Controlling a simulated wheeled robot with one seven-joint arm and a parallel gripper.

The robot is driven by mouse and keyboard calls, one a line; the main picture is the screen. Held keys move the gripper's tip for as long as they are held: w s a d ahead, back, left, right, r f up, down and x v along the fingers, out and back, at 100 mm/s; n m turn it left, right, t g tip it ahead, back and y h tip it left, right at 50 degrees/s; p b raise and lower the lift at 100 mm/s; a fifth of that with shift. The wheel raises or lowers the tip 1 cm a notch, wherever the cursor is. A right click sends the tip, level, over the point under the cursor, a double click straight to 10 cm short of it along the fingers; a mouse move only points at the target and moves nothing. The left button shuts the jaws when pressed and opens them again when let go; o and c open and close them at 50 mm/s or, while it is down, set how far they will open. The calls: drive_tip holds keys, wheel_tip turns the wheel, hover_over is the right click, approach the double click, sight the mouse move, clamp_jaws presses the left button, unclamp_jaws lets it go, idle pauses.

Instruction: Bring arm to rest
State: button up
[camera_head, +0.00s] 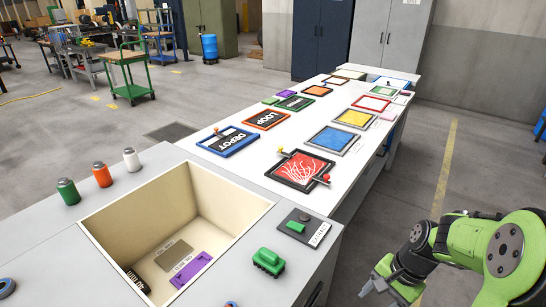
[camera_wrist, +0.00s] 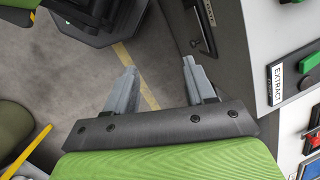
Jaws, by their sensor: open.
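My gripper (camera_head: 384,281) shows at the lower right of the head view, beside the bench and over the floor. Nothing is held. My green arm folds in from the right edge of the head view.
A grey bench holds a deep bin (camera_head: 205,215), a green railcar-like block (camera_head: 268,261) and an EXTRACT switch plate (camera_head: 303,228). A long white table (camera_head: 345,175) with coloured panels stands behind. Floor to the right (camera_head: 455,160) is clear.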

drive_tip(key=s+a+r+n+t+h+p, duration=0.1)
drive_tip(key=s+a+r+n+t, duration=0.1)
drive_tip(key=r, duration=0.5)
drive_tip(key=s+a+r+n+t+h+p, duration=0.1)
drive_tip(key=s+a+r+n+t+p, duration=0.1)
drive_tip(key=s+r, duration=0.5)
drive_tip(key=s+a+r+n+t+h+p, duration=0.1)
drive_tip(key=s+a+r+n, duration=0.3)
drive_tip(key=s+r+n, duration=0.1)
wheel_tip(320, 180, up, 2)
drive_tip(key=shift+a+n+t, duration=0.25)
drive_tip(key=shift+n+t, duration=0.15)
drive_tip(key=shift+n, duration=0.1)
